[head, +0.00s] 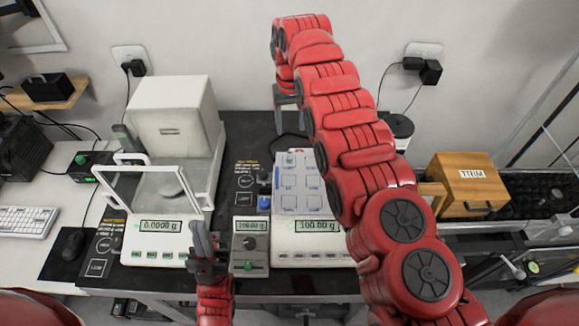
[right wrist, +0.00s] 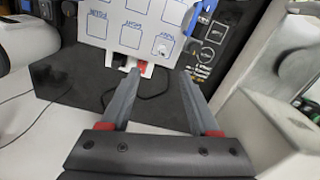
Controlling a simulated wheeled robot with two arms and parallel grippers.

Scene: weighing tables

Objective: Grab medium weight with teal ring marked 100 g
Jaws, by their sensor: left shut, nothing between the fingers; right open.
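I cannot make out a medium weight with a teal ring in either view. A small silvery piece (head: 290,159) stands at the back left of a white board with printed squares (head: 312,187), too small to identify. In the right wrist view my right gripper (right wrist: 158,76) is open and empty, with the board's near edge (right wrist: 150,25) ahead of the fingers. My left gripper (head: 204,238) is shut and empty, in front of the glass-doored balance (head: 145,235).
The right-hand scale (head: 305,252) reads about 100.00 g. A small box with a knob (head: 249,243) stands between the scales. A wooden TRIM box (head: 467,182) is at the right. My right arm hides the table's middle right.

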